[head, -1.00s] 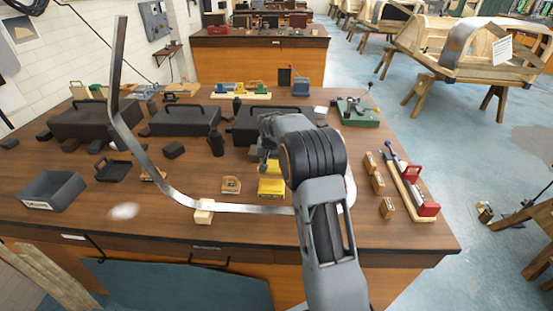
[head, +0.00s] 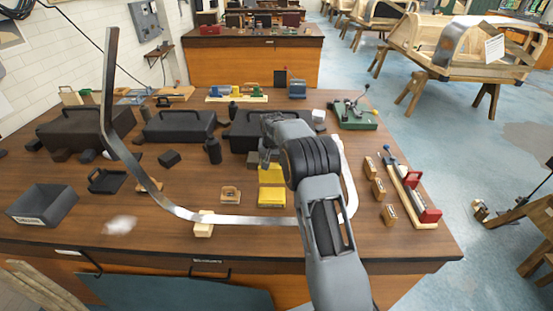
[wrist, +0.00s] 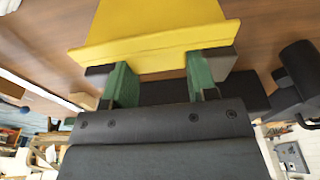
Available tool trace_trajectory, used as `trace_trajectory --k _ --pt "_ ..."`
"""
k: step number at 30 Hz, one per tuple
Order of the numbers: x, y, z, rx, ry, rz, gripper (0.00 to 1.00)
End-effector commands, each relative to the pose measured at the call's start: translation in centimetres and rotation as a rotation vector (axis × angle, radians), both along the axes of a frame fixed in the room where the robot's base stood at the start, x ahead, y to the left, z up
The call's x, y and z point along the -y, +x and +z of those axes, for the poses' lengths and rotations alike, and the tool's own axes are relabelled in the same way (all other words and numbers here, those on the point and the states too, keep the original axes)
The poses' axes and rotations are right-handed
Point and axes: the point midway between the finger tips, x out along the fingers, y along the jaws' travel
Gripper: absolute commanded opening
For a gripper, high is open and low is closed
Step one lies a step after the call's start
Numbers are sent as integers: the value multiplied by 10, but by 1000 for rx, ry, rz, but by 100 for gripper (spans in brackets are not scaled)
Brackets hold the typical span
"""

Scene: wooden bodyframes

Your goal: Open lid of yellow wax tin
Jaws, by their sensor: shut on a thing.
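The yellow wax tin (head: 271,198) sits on the wooden bench, left of my arm's elbow. Its yellow lid (head: 271,174) shows behind the base, tilted up, with a darker gap between the two. In the wrist view the yellow lid (wrist: 150,28) fills the top middle. My gripper (wrist: 160,66) has green fingers with dark tips, and these are shut on the lid's near edge. In the head view my gripper (head: 267,160) is at the lid's far side, partly hidden by my wrist. The hinge is not clearly visible.
A long bent metal strip (head: 165,200) curves around the front, resting on a small wooden block (head: 203,225). Black cases (head: 180,125) stand behind. Small wooden blocks (head: 378,188) and a red-ended tool rack (head: 412,195) lie to the right. A black bin (head: 42,205) is at left.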

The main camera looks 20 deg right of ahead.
Motion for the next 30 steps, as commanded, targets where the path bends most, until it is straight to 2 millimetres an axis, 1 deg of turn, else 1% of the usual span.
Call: trace_trajectory --k 12,13,18,21,27,30 --pt "-2 -1 -3 -11 0 7 10" --pt "-2 -1 -3 -12 0 7 55" --pt "-2 -1 -3 -12 0 6 71" --pt "-2 -1 -2 -10 1 5 79" --pt "0 -1 -2 -9 1 3 79" --pt "0 -1 3 -7 1 3 79"
